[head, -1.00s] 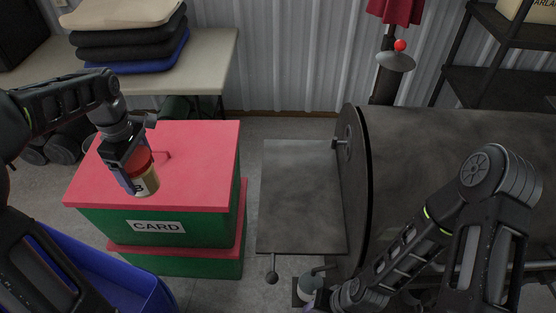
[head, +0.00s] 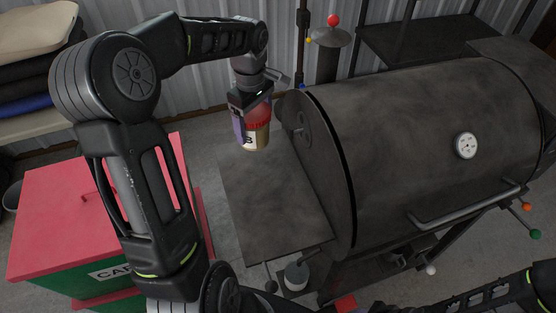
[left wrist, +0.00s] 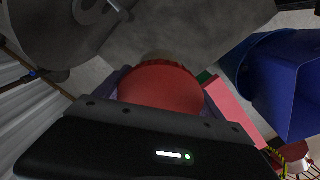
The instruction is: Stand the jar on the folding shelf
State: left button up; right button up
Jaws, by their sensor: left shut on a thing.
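The jar (head: 256,138) has a red lid, a clear body with tan contents and a pale label with dark lettering. My left gripper (head: 252,120) is shut on it near the lid, and the jar looks upright. It is over the far end of the grey folding shelf (head: 270,205), which sticks out flat from the left end of the grill. I cannot tell whether the jar's base touches the shelf. In the left wrist view the red lid (left wrist: 160,84) sits between the fingers, with the grey shelf (left wrist: 185,35) beyond. My right gripper is not in view.
The dark barrel grill (head: 410,130) stands right beside the shelf. A red-lidded green box (head: 50,220) is at the left, and a blue bin (left wrist: 290,95) shows in the left wrist view. The visible shelf top is bare apart from the jar area.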

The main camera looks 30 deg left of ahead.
pick_arm(q)
jog(key=shift+w+d, duration=0.2)
jog(key=shift+f, duration=0.1)
notch_tip(320, 180, down, 6)
jog(key=shift+f+p, duration=0.1)
jog(key=shift+p, duration=0.4)
notch_tip(320, 180, down, 3)
jog(key=shift+p, duration=0.4)
jog(key=shift+f, duration=0.3)
